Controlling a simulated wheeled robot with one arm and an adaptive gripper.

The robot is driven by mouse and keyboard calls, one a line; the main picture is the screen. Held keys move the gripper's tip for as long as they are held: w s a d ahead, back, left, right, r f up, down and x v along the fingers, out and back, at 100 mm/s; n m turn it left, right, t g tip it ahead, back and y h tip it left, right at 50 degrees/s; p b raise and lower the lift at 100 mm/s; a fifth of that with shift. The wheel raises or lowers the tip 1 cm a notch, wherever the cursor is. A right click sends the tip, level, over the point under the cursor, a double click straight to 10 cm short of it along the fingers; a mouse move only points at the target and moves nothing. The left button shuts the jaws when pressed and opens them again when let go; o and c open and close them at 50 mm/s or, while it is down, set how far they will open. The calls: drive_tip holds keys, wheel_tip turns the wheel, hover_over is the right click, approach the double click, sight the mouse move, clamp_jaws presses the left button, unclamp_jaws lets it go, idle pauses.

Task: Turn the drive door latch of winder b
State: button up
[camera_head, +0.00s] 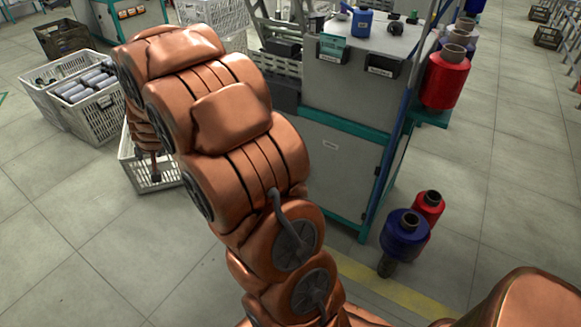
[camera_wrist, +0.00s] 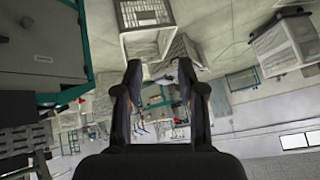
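A grey winder cabinet with teal edges (camera_head: 340,175) stands right of my arm in the head view. Its labels are too small to read, so I cannot tell whether it is winder b. A small dark fitting (camera_head: 377,171) near the right edge of its lower door may be the latch; its position is unclear. My gripper (camera_wrist: 160,70) is open and empty in the wrist view, its two dark fingers apart with only distant floor and crates between them. In the head view my arm hides most of the gripper. The wrist view shows no clear latch.
A blue spool (camera_head: 404,235) and a red spool (camera_head: 428,206) stand on the floor right of the cabinet. A white crate of grey bobbins (camera_head: 98,118) stands at left. A blue container (camera_head: 362,22) sits on the cabinet top. Floor at lower left is clear.

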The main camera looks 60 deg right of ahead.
drive_tip(key=w+d+f+m+h+b, duration=0.35)
drive_tip(key=d+f, duration=0.55)
drive_tip(key=d, duration=0.4)
drive_tip(key=w+d+f+m+h+b, duration=0.25)
drive_tip(key=d+f+h+b, duration=0.25)
drive_tip(key=d+f, duration=0.7)
drive_tip(key=s+d+f+m+g+h+b, duration=0.3)
drive_tip(key=s+d+f+g+h+b, duration=0.1)
drive_tip(key=s+d+f, duration=0.5)
drive_tip(key=s+d+f+m+g+h+b, duration=0.25)
drive_tip(key=s+d+f+h+b, duration=0.2)
drive_tip(key=s+d+f, duration=0.55)
drive_tip(key=w+d+r+b, duration=0.1)
drive_tip(key=w+d+r, duration=0.1)
drive_tip(key=d, duration=0.6)
drive_tip(key=shift+d+r+g+y+b, duration=0.3)
drive_tip(key=shift+d+r+g+b, duration=0.05)
drive_tip(key=shift+b, duration=0.05)
drive_tip(key=shift+c, duration=0.3)
clamp_jaws()
